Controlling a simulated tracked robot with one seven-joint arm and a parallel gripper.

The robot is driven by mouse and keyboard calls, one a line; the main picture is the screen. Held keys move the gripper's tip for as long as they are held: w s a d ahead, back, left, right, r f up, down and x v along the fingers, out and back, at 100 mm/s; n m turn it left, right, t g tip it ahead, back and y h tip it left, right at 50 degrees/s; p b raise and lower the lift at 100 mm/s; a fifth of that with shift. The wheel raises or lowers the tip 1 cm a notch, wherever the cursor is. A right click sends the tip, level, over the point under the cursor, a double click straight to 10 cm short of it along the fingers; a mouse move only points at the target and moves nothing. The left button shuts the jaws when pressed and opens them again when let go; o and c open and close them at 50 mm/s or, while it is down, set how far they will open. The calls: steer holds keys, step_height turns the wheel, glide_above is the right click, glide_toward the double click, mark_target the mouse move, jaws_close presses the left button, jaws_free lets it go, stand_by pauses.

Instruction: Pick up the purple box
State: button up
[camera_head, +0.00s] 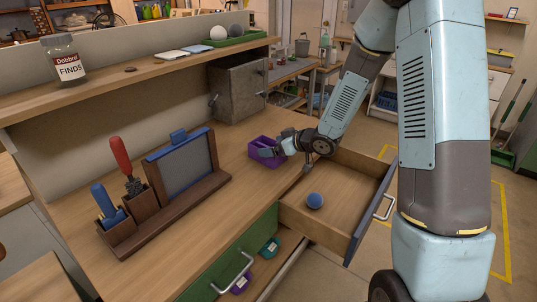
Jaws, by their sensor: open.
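A purple box (264,158) with an open top stands on the wooden worktop, near the worktop's right edge. My gripper (284,160) is at the right side of the box, in front of the arm's dark wrist. Its fingers are small in this view and partly overlap the box. I cannot tell whether they touch it. The box rests on the worktop and is not lifted.
An open drawer (335,190) with a blue ball (315,200) lies just below my wrist. A green drawer (228,262) is below the worktop. A grey metal box (238,86) stands behind. A tool holder (172,190) stands left, with clear worktop between.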

steer(key=shift+x, duration=0.95)
steer(key=shift+c, duration=0.5)
steer(key=c, duration=0.7)
